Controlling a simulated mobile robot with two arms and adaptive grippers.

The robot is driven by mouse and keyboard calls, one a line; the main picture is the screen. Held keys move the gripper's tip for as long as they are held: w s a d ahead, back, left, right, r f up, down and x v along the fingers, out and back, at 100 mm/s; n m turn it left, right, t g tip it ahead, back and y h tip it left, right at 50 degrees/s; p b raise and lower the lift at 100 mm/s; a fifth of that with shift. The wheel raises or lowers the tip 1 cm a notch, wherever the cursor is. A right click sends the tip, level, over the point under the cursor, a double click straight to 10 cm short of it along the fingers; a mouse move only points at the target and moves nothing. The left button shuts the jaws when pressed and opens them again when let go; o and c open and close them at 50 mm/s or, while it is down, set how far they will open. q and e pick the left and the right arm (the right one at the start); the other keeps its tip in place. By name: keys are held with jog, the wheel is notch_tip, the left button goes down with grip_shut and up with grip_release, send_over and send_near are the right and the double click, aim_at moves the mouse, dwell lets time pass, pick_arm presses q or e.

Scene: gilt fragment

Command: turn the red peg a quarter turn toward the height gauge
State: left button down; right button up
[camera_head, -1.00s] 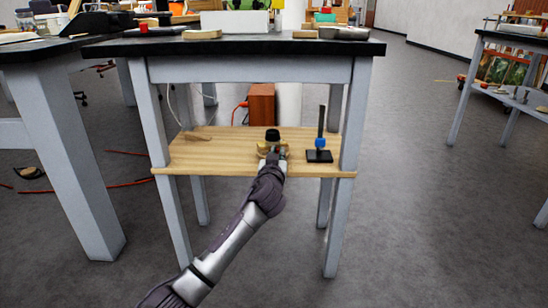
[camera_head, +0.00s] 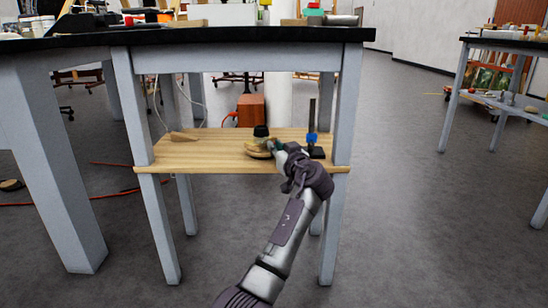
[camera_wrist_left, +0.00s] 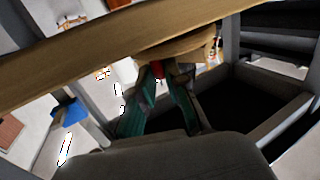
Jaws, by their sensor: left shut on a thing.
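A round wooden piece (camera_head: 257,151) with a black knob (camera_head: 261,131) on top sits on the pale wooden shelf (camera_head: 205,155). The height gauge (camera_head: 312,136), a black post on a black base with a blue slider, stands to its right. My left gripper (camera_head: 274,146) reaches the right side of the round piece, between it and the gauge. In the left wrist view, my left gripper's green fingers (camera_wrist_left: 160,75) are shut on the red peg (camera_wrist_left: 157,68), beside the wooden piece (camera_wrist_left: 180,48). Most of the peg is hidden by the fingers; I cannot make it out in the head view.
A small wooden wedge-like piece (camera_head: 181,136) lies at the shelf's left. Grey table legs (camera_head: 343,105) frame the shelf, and a dark tabletop (camera_head: 240,36) hangs above. A red-brown box (camera_head: 250,109) stands behind. The shelf's middle left is clear.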

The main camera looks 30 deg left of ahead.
pick_arm(q)
jog(key=shift+w+d+n+g+y+b, duration=0.15)
jog(key=shift+w+n+g+y+b, duration=0.35)
jog(key=shift+n+g+b, duration=0.4)
jog(key=shift+w+n+g+y+b, duration=0.35)
jog(key=shift+n+g+y+b, duration=0.2)
jog(key=shift+g, duration=0.65)
jog(key=shift+n+g, duration=0.25)
jog(key=shift+g, duration=0.05)
jog(key=c, duration=1.4)
grip_release()
jog(key=shift+c, duration=0.2)
jog(key=shift+d, duration=0.25)
jog(key=v, duration=1.1)
jog(key=shift+d, duration=0.25)
jog(key=shift+f, duration=0.1)
